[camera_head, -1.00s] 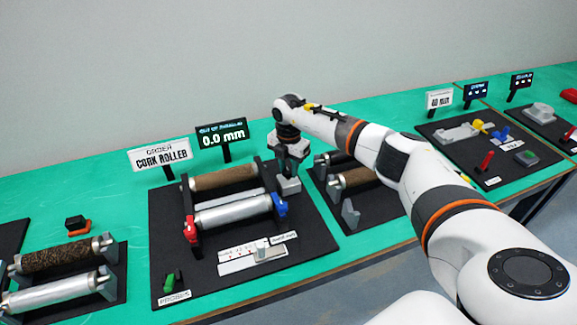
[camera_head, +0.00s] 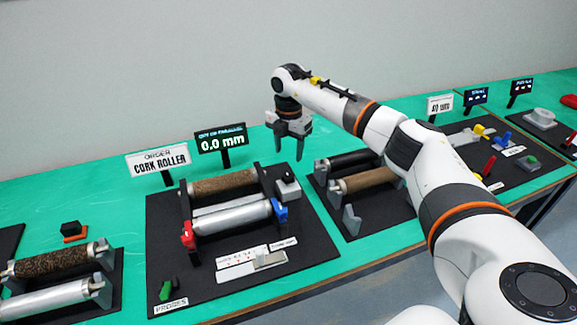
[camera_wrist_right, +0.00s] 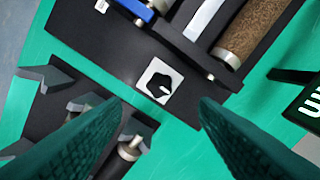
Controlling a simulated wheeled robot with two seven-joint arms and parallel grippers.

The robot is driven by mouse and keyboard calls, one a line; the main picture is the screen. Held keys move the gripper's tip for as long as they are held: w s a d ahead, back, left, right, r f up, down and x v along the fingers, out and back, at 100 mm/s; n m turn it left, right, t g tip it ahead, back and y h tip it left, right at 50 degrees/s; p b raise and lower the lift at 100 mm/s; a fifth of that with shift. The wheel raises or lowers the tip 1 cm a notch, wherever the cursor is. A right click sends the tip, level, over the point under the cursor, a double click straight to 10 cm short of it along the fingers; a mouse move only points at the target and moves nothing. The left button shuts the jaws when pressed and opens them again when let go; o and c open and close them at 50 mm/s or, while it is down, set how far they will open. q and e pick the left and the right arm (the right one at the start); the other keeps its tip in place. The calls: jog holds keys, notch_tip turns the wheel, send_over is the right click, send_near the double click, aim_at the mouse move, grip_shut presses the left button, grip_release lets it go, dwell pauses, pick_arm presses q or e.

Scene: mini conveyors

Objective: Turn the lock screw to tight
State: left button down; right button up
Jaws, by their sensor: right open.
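The lock screw is a black knob (camera_head: 287,177) on a light grey block at the right end of the middle roller station. In the right wrist view the knob (camera_wrist_right: 159,86) shows from above, with a white pointer mark towards the lower right. My right gripper (camera_head: 289,152) hangs above and behind the block, fingers down, open and empty. In the wrist view its two fingers (camera_wrist_right: 157,110) are apart, with the knob beyond and between them, not touched. The display (camera_head: 222,139) reads 0.0 mm. My left gripper is not in view.
The station's black board (camera_head: 200,275) carries a cork roller (camera_head: 222,183), a metal roller (camera_head: 232,216), a red block (camera_head: 188,236) and a blue block (camera_head: 280,210). Another roller rack (camera_head: 365,180) stands close on the right. A sign (camera_head: 158,161) reads CORK ROLLER.

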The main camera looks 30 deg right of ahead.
notch_tip(320, 180, up, 4)
jog(key=shift+f, duration=0.2)
dwell(0.5)
